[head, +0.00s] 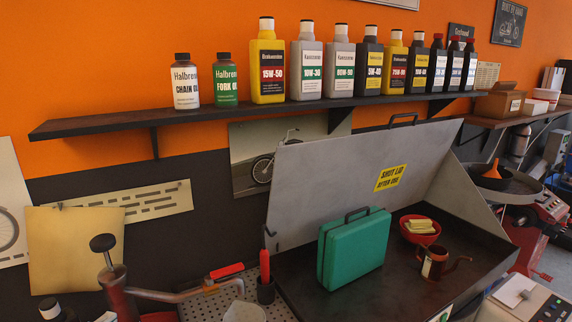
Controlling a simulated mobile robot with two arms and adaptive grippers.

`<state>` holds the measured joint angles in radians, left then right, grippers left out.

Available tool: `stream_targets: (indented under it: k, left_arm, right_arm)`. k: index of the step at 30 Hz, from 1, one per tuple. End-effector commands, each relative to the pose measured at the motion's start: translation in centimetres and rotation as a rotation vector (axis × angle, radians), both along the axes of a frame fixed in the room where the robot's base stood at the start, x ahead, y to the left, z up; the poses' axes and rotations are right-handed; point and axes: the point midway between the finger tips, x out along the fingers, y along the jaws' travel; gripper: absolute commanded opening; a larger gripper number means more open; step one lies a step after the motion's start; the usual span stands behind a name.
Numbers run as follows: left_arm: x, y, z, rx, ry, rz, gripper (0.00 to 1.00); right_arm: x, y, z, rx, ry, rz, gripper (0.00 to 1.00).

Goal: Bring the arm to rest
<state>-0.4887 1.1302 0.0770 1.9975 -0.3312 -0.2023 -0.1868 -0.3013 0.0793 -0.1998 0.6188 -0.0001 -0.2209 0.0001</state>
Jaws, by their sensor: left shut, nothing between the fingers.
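I make out neither of my grippers in the head view, and no part of either arm can be told for sure. The task names no other object. The space over the workbench and in front of the shelf shows no gripper or held thing.
A dark shelf (240,112) with several oil bottles runs along the wall. Below it, a grey lidded basin (290,292) stands open, holding a green case (354,250), a red bowl (409,236) and a copper oil can (432,264).

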Motion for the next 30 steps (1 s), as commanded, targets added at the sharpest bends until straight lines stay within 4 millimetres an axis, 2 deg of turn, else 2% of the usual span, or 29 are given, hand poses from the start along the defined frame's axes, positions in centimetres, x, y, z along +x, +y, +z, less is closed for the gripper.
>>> stream_targets:
  k: [1, 5, 8, 12, 15, 19, 27, 30]
  left_arm:
    - [-1.2, -0.2, -1.9, -0.103, 0.031, 0.102, 0.00]
    - [-5.1, -0.7, -6.9, -0.334, 0.148, 0.371, 0.00]
    - [-8.9, -2.4, -10.7, -0.506, 0.266, 0.565, 0.00]
    - [-14.6, -6.4, -14.8, -0.706, 0.454, 0.788, 0.00]
    - [-17.9, -9.3, -16.4, -0.805, 0.570, 0.898, 0.00]
    - [-21.4, -12.9, -17.3, -0.898, 0.702, 0.997, 0.00]
    - [-27.1, -19.6, -17.2, -1.041, 0.945, 1.132, 0.00]
    - [-26.5, -19.3, -20.9, -1.021, 0.949, 1.139, 0.00]
  right_arm:
    - [0.0, 0.0, 0.0, 0.000, -0.001, 0.000, 0.40]
    - [0.1, 0.0, 0.0, 0.000, -0.001, 0.000, 0.40]
    - [0.1, 0.0, 0.0, -0.001, -0.002, 0.000, 0.40]
    - [0.2, 0.0, 0.0, 0.000, -0.003, 0.000, 0.40]
    - [0.2, 0.0, 0.0, 0.000, -0.004, 0.000, 0.40]
    - [0.2, 0.0, 0.0, 0.000, -0.004, 0.000, 0.40]
    - [0.3, -0.1, 0.0, 0.000, -0.004, 0.001, 0.40]
    - [0.3, 0.0, -1.0, 0.000, -0.005, 0.000, 0.40]
